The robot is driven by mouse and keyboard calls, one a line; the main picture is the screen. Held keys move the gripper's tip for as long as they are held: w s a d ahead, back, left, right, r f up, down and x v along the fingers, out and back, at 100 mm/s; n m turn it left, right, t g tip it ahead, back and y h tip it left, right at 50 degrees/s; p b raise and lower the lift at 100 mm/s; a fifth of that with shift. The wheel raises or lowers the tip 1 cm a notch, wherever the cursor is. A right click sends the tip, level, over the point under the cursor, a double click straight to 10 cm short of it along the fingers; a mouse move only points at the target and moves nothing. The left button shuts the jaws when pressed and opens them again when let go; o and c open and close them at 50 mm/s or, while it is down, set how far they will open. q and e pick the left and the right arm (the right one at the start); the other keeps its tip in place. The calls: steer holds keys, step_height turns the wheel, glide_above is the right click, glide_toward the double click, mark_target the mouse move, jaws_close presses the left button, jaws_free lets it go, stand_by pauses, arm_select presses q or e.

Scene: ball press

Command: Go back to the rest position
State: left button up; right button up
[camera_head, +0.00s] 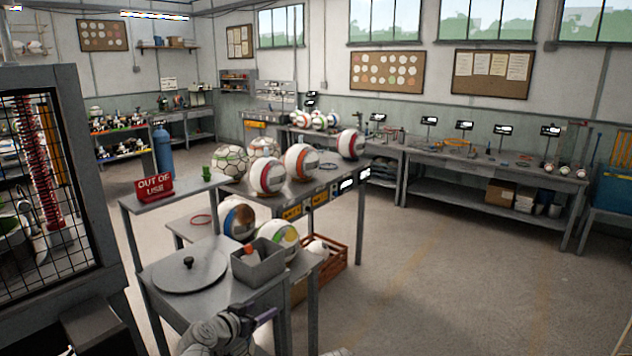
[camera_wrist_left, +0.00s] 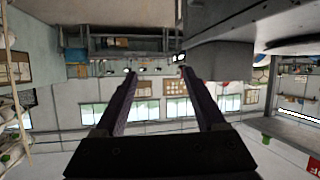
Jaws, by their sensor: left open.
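My left gripper (camera_head: 262,318) shows at the bottom centre of the head view, with its arm below it. It is beside the front edge of a grey table (camera_head: 215,305), near a grey open box (camera_head: 258,265). In the left wrist view the gripper (camera_wrist_left: 159,75) has its two dark fingers apart with nothing between them. That view shows the room upside down, with windows and boards beyond the fingers. I cannot make out my right gripper in either view.
A round lid with a knob (camera_head: 189,275) lies on the grey table. A red "OUT OF USE" sign (camera_head: 154,188) stands on a shelf behind it. Several balls (camera_head: 301,163) sit further back. A caged machine (camera_head: 85,190) fills the left. Floor at right is clear.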

arm_select(q)
steer(key=s+d+f+m+g+y, duration=0.1)
steer(key=s+d+f+g, duration=0.85)
steer(key=s, duration=0.45)
steer(key=s+f+n+g+y+p, duration=0.1)
steer(key=s+f+g+y, duration=0.1)
steer(key=s+y, duration=0.4)
steer(key=s+a+g, duration=0.1)
steer(key=s, duration=0.3)
steer(key=shift+s+f, duration=0.15)
steer(key=shift+s, duration=0.05)
